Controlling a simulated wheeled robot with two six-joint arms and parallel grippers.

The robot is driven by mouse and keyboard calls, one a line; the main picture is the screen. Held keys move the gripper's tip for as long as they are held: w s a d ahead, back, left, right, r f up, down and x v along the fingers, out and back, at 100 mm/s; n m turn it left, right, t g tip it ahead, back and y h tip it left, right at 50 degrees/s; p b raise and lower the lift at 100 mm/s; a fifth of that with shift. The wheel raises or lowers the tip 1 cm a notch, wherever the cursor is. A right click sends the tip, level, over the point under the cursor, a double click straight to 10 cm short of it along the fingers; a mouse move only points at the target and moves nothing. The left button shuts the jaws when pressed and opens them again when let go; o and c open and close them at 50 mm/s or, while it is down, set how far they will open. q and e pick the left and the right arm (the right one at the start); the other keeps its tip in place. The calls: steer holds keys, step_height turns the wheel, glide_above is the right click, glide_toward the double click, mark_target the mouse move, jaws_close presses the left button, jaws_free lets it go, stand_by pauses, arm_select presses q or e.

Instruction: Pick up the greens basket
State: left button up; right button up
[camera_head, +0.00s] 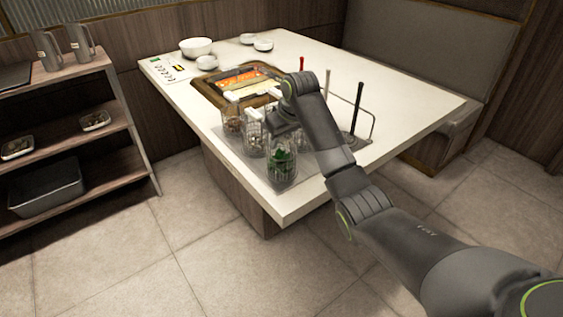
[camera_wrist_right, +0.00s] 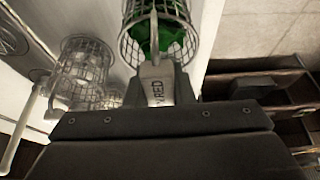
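The greens basket (camera_head: 282,168) is a wire mesh basket with dark green leaves, at the near corner of the tray on the table. In the right wrist view the basket (camera_wrist_right: 187,48) is at top centre, its rim and green contents showing. My right gripper (camera_head: 282,124) reaches down from above, close over the basket. A pale grey lettered piece (camera_wrist_right: 163,83) runs from the black gripper body to the basket rim. I cannot tell whether it is the basket's handle or a finger. Whether the fingers are closed on anything is hidden. My left gripper is out of view.
Other wire baskets (camera_head: 253,138) stand close on the left; one also shows in the right wrist view (camera_wrist_right: 88,62). An upright black-handled utensil (camera_head: 357,105) stands right of my arm. A wooden shelf (camera_head: 75,160) is at left.

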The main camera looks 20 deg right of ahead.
jaws_close()
steer(key=shift+r, duration=0.15)
step_height(320, 180, up, 10)
steer(key=shift+f, duration=0.1)
